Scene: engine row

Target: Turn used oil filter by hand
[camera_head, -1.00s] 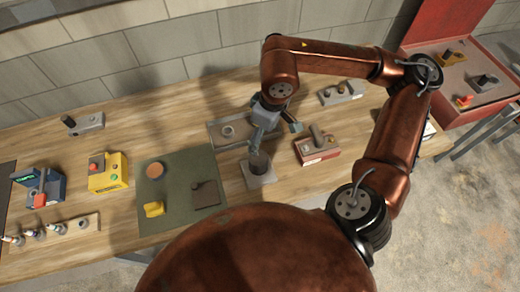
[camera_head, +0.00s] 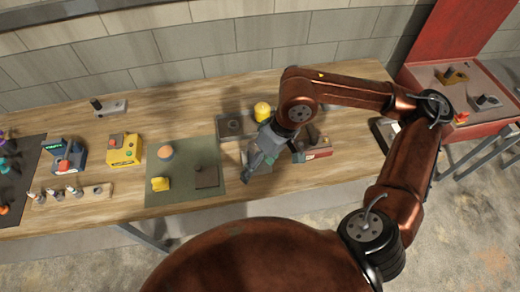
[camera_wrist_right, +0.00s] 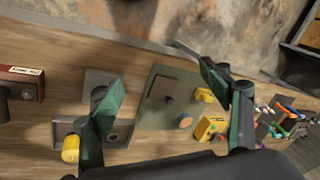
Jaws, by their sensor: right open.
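My right gripper (camera_head: 262,157) is open over the small grey plate (camera_head: 263,167) on the bench. It hides most of what stands there in the head view. In the right wrist view its two green-padded fingers (camera_wrist_right: 162,80) are spread wide. The grey plate (camera_wrist_right: 103,82) lies beside the left finger there, and a dark cylinder, seemingly the used oil filter (camera_wrist_right: 98,93), is partly hidden by that finger. A yellow cylinder (camera_head: 262,111) stands by the grey tray (camera_head: 230,125). My left gripper is not in view.
A green mat (camera_head: 185,190) with a yellow block, a round orange-brown piece and a dark square lies left of the plate. A red-and-grey box (camera_head: 318,154) is close on the right. A yellow box (camera_head: 124,150) and a blue device (camera_head: 67,155) stand further left. An open red case (camera_head: 470,125) is at right.

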